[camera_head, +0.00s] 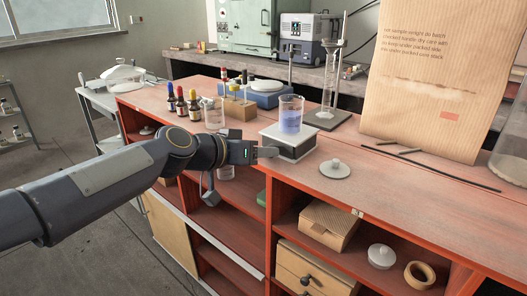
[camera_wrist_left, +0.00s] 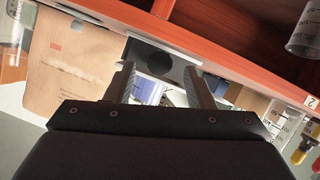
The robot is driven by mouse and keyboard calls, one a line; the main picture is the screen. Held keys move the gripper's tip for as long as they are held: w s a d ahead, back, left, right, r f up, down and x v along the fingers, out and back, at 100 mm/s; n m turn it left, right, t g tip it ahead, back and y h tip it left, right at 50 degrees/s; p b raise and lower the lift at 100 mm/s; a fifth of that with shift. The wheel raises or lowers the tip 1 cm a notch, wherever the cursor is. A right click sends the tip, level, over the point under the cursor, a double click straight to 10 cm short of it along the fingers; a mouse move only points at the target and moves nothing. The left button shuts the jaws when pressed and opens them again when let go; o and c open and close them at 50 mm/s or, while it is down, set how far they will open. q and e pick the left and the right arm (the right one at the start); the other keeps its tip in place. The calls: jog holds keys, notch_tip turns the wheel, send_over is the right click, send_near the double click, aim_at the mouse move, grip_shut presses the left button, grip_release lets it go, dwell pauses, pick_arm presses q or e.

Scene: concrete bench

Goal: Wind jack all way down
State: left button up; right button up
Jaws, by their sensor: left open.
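The jack (camera_head: 293,152) stands near the front edge of the red-topped bench, with a pale top plate and a darker body. It looks low. A glass beaker with blue liquid (camera_head: 290,121) stands upright on its plate. My left gripper (camera_head: 270,152) is open at the jack's left front side. In the left wrist view, a dark round part (camera_wrist_left: 153,57), perhaps the jack's knob, shows just beyond the two spread fingers (camera_wrist_left: 160,78). I cannot tell whether they touch it. The blue beaker shows between the fingers (camera_wrist_left: 157,90). My right gripper is not in view.
A white lid (camera_head: 335,169) lies right of the jack. A stand with a cylinder (camera_head: 327,116) is behind it, and a large paper bag (camera_head: 425,80) is to the right. Dropper bottles (camera_head: 182,106) and an empty beaker (camera_head: 213,115) stand left. Open shelves lie below the bench edge.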

pick_arm(q)
jog(key=v, duration=0.5)
jog(key=shift+s+a+r, duration=0.15)
jog(key=shift+s+a, duration=0.1)
jog(key=shift+s, duration=0.05)
